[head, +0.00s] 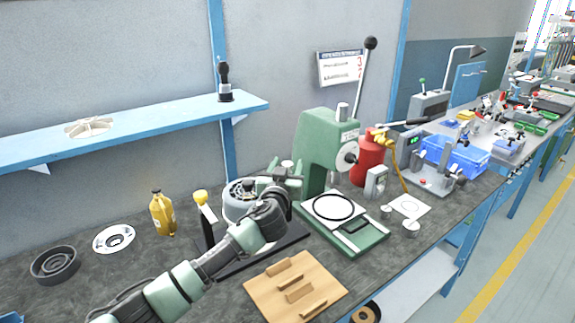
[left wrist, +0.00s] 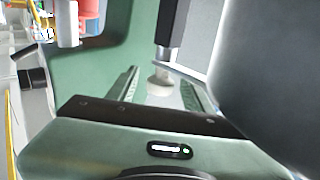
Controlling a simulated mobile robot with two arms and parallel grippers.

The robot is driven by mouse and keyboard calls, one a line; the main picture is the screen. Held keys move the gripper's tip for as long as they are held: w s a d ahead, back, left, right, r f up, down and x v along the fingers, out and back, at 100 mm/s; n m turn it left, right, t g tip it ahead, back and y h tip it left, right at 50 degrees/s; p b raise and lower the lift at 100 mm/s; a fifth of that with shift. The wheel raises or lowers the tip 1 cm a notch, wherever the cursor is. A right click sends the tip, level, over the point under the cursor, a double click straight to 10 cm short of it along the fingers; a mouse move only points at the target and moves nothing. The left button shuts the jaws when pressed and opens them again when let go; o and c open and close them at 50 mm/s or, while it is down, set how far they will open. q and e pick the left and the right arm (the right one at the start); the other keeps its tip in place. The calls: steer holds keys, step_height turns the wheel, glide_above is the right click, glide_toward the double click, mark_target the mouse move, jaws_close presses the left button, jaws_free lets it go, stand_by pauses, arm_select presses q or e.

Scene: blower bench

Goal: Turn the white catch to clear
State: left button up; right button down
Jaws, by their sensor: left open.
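A small whitish knob, which looks like the white catch (left wrist: 160,82), shows between my left gripper's fingers in the left wrist view, below a dark post with a silver end. In the head view a pale knob (head: 287,163) shows just by the fingertips. My left gripper (head: 290,174) is open, beside the round grey blower housing (head: 236,206) and in front of the green press. Its two green fingers stand apart in the left wrist view (left wrist: 160,92); I cannot tell whether they touch the knob. The arm hides part of the housing. My right gripper is not in view.
The green press (head: 318,145) stands close behind the gripper, with a red canister (head: 367,160) to its right. A yellow-topped post (head: 201,197) and a yellow bottle (head: 162,214) are left. A wooden board (head: 262,292) lies in front.

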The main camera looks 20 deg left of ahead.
arm_select(q)
steer(key=shift+w, duration=0.15)
jaws_close()
steer(key=shift+a, duration=0.1)
stand_by(1.4)
